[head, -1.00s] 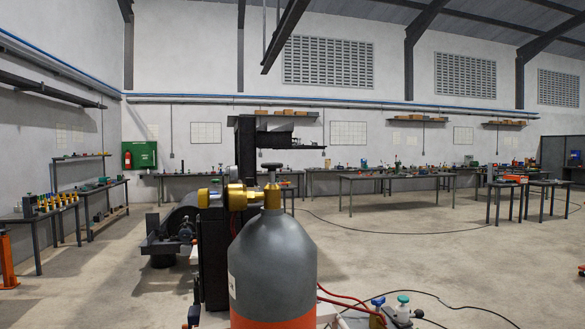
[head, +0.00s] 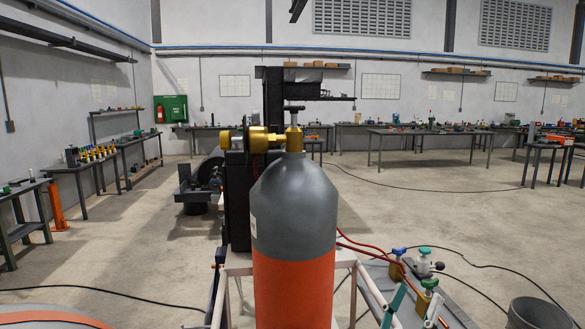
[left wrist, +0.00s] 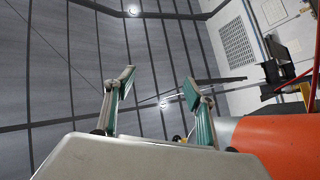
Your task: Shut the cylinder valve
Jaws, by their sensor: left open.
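The grey and orange gas cylinder (head: 293,215) stands upright in the middle of the head view. On its neck is the brass cylinder valve (head: 294,136) with a dark handwheel (head: 294,108) on top. A brass regulator (head: 258,139) joins the valve on its left. My left gripper (head: 418,296) shows low in the head view, right of the cylinder and well below the valve. Its teal-padded fingers are apart and empty. In the left wrist view the open gripper (left wrist: 160,88) points towards the ceiling, with the orange cylinder body (left wrist: 280,140) at lower right. My right gripper is not in view.
Red hoses (head: 362,245) run right from behind the cylinder. Small fittings with blue (head: 398,250) and green (head: 429,283) caps stand near my left gripper. A grey bin (head: 538,313) is at lower right. A dark machine (head: 238,195) stands behind the cylinder. Open floor lies further right.

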